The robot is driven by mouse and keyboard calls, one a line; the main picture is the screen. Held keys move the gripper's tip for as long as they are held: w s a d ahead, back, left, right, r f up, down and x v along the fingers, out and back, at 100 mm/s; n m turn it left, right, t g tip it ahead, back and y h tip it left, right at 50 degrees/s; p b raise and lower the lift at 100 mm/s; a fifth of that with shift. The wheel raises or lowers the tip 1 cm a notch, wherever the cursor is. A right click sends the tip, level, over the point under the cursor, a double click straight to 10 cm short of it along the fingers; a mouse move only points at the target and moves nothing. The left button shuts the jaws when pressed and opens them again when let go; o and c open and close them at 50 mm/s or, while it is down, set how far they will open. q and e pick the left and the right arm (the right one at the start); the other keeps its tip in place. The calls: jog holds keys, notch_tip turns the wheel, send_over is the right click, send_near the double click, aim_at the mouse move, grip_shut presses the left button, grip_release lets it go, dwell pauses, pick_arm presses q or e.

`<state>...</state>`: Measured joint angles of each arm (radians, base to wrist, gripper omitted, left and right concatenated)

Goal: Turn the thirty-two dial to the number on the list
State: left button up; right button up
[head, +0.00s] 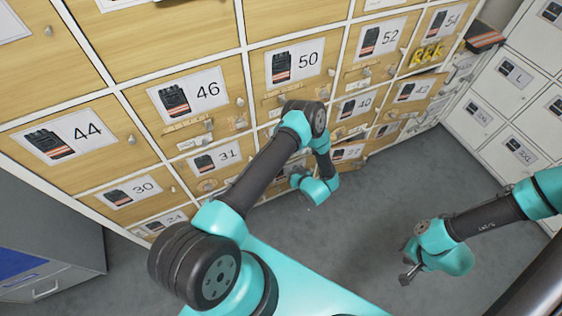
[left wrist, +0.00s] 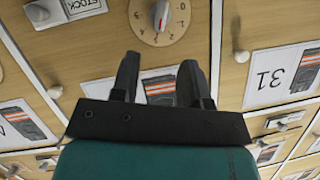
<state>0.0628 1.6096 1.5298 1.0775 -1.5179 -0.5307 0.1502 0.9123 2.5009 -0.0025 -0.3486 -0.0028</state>
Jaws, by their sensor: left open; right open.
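In the head view my left arm covers the doors right of the 31 card (head: 216,158). My right gripper (head: 408,273) is open and empty, over the floor.
A white card reading STOCK (left wrist: 80,8) is left of the dial in the left wrist view; the rest is unreadable. Small knobs stick out of the wooden doors. A grey cabinet (head: 50,250) stands at lower left, white lockers (head: 510,75) at right. Grey floor (head: 370,215) is clear between.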

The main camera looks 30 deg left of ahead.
pick_arm(q)
jog(key=x, duration=0.9)
jog(key=shift+a, duration=0.15)
jog(key=shift+c, duration=0.4)
grip_shut()
